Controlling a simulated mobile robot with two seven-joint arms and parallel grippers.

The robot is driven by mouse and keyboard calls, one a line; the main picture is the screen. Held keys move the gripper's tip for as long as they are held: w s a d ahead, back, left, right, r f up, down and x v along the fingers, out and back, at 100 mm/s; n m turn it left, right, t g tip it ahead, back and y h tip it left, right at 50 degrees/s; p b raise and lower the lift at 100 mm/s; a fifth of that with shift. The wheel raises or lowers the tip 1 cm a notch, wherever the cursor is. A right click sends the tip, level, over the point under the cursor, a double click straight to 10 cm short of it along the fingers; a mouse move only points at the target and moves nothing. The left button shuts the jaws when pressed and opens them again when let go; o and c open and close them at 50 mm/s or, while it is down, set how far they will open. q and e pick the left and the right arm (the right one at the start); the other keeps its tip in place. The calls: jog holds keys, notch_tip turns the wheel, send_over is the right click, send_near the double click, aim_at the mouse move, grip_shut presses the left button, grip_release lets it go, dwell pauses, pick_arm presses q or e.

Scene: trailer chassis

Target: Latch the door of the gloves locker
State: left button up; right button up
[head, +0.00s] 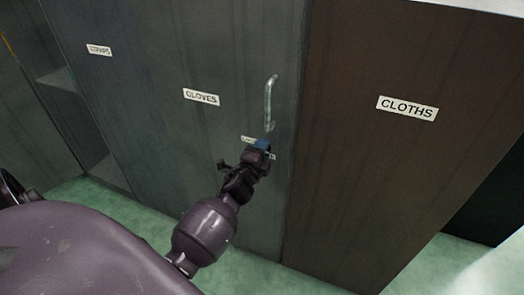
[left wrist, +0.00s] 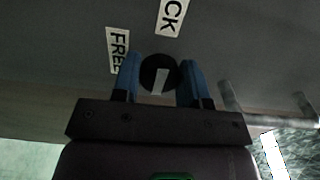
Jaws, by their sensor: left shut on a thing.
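The gloves locker door (head: 200,130) is a dark grey panel with a GLOVES label (head: 201,97). It looks closed, flush with its neighbours. A pale upright handle (head: 268,100) is at its right side. My left gripper (head: 262,146) is at the door just below the handle, covering part of a small label. In the left wrist view, the blue fingers of my left gripper (left wrist: 159,82) are shut on a round black knob (left wrist: 153,66) with a white pointer bar. A FREE label (left wrist: 117,50) and a label ending in CK (left wrist: 170,17) are beside the knob. My right gripper is not in view.
The brown CLOTHS locker (head: 390,150) stands directly to the right. Another grey locker (head: 90,75) with a hard-to-read label is to the left, by an open shelf space (head: 65,77). Green floor (head: 225,262) shows in front. The door handle also shows in the wrist view (left wrist: 265,118).

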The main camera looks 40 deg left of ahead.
pick_arm(q)
jog(key=o, duration=0.9)
jog(key=shift+s, duration=0.1)
jog(key=v, duration=1)
jog(key=shift+s+p, duration=0.3)
jog(key=shift+p, duration=0.05)
